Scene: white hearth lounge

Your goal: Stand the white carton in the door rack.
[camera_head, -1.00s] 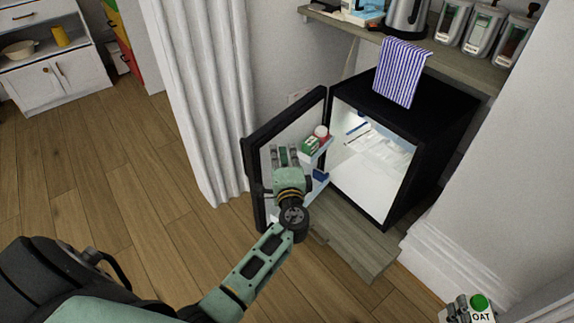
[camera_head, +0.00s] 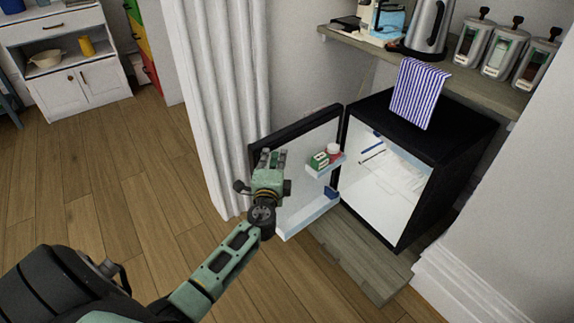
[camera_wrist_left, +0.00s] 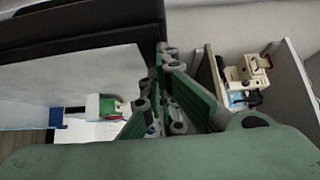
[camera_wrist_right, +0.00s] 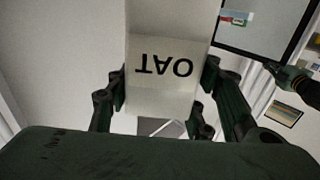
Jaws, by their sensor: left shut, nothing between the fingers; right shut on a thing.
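The white carton (camera_wrist_right: 162,75), marked OAT, is in the right wrist view, where its lettering appears upside down. My right gripper (camera_wrist_right: 160,95) is shut on it, with fingers on both sides; neither shows in the head view now. My left gripper (camera_head: 270,160) is shut and empty at the outer part of the open fridge door (camera_head: 295,145). In the left wrist view its fingers (camera_wrist_left: 165,95) lie close to the door's dark edge. The door rack (camera_head: 322,207) is a pale lower shelf on the door's inner side, with a blue item at its right end.
An upper door shelf (camera_head: 327,168) holds a green box (camera_head: 318,160) and a red-and-white jar (camera_head: 334,152). The lit fridge (camera_head: 385,180) stands open on a wooden plinth (camera_head: 360,255). A curtain (camera_head: 205,100) hangs left of the door, and a striped towel (camera_head: 418,92) hangs above.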

